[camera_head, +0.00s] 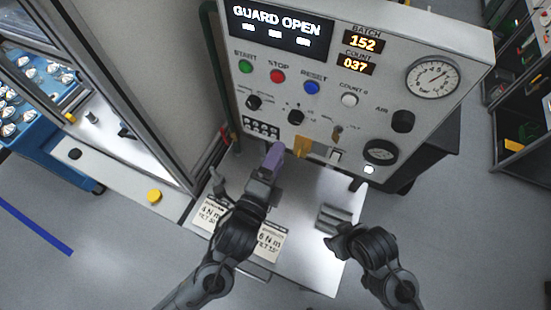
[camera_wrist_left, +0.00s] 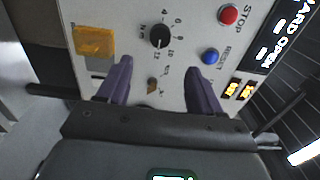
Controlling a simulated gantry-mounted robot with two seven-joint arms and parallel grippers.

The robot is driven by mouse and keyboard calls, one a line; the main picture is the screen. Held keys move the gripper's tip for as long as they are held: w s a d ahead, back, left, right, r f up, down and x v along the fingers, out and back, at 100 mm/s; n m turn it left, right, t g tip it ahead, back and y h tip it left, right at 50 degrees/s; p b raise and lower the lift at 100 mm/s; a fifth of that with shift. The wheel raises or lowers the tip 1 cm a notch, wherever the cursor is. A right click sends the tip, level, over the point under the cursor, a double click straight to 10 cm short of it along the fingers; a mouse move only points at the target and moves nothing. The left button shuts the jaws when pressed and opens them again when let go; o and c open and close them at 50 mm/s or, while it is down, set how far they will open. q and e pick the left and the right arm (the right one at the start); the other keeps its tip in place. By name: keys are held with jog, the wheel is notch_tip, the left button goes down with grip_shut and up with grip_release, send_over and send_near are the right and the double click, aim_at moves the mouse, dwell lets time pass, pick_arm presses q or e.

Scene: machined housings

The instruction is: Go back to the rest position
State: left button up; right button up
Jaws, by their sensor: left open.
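My left gripper (camera_head: 274,158), with purple fingers, is in front of the lower part of the control panel (camera_head: 405,40) in the head view. In the left wrist view its fingers (camera_wrist_left: 158,66) are spread apart with nothing held. A small toggle (camera_wrist_left: 152,86) and a black knob (camera_wrist_left: 160,36) show on the panel between and beyond the fingers. Whether the fingers touch the panel cannot be told. My right gripper (camera_head: 335,235) is lower right, over the white table; its jaws are not clear.
The panel display (camera_head: 281,24) reads GUARD OPEN. Red (camera_head: 278,76), blue (camera_head: 312,87) and green (camera_head: 246,66) buttons, a gauge (camera_head: 432,78) and an orange tag (camera_head: 303,146) stand on it. Printed cards (camera_head: 268,243) lie on the white table (camera_head: 318,275). A glazed guard frame stands left.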

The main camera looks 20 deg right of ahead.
pick_arm(q)
jog(key=s+a+f+n+g+y+p, duration=0.2)
jog(key=s+a+f+n+g+y, duration=0.1)
jog(key=s+a+n, duration=0.3)
jog(key=s+a+f+n+g+y+p, duration=0.3)
jog(key=s+a+n, duration=0.3)
jog(key=a+n, duration=0.4)
jog(key=s+a+f+n+g+y+p, duration=0.2)
jog(key=a+n, duration=0.6)
jog(key=a, duration=0.7)
jog(key=s+f+g+y, duration=0.1)
jog(key=s+g+y, duration=0.1)
jog(key=s+y, duration=0.1)
jog(key=shift+s+f+y+p, duration=0.3)
jog(key=shift+s+f+p, duration=0.1)
jog(key=shift+s, duration=0.2)
jog(key=shift+a, duration=0.1)
